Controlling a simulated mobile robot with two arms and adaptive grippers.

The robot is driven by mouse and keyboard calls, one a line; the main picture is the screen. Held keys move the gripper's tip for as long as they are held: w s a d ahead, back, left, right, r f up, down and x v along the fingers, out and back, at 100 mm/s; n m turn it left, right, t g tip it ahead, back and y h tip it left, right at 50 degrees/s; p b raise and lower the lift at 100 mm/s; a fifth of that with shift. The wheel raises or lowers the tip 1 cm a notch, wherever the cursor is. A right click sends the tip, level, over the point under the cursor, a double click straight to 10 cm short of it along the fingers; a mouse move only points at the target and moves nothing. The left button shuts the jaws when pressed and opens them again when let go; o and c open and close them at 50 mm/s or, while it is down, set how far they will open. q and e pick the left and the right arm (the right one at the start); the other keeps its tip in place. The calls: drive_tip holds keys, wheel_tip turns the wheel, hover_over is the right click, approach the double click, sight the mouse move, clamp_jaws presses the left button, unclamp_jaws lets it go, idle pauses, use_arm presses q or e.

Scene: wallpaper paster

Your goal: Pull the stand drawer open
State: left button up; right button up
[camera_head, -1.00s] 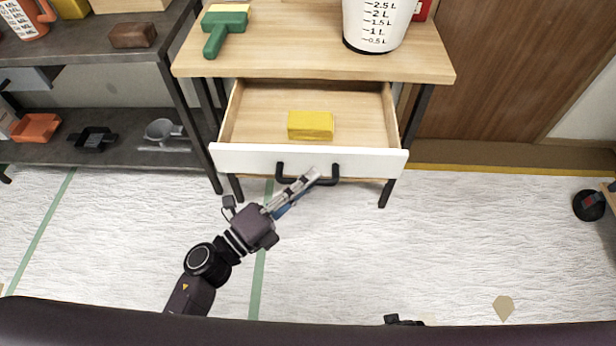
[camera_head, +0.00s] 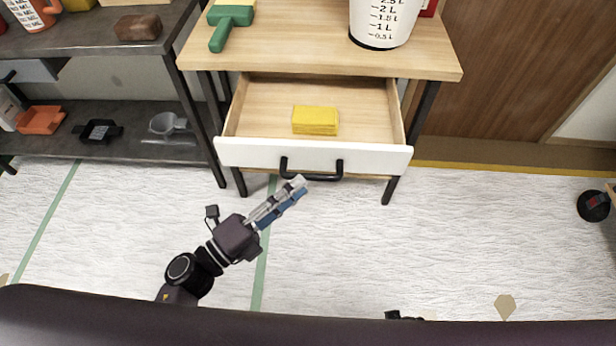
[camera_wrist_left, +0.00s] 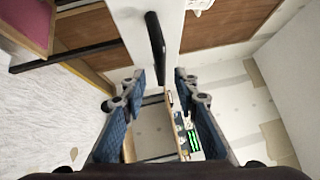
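The wooden stand (camera_head: 300,50) has its drawer (camera_head: 265,110) pulled out. The drawer has a white front (camera_head: 240,153) with a black bar handle (camera_head: 320,177). A yellow block (camera_head: 315,120) lies inside it. My left gripper (camera_head: 298,185) is just below the handle and looks apart from it. In the left wrist view, this gripper (camera_wrist_left: 157,85) has its fingers spread with nothing between them. The handle (camera_wrist_left: 155,32) shows beyond the fingertips on the white front.
A dark shelf unit (camera_head: 90,45) with several items is on the left. A wooden door (camera_head: 530,70) is behind at the right. The floor in front is clear.

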use_arm(q)
drive_tip(key=r+v, duration=0.1)
drive_tip(key=v, duration=0.6)
drive_tip(key=shift+f, duration=0.45)
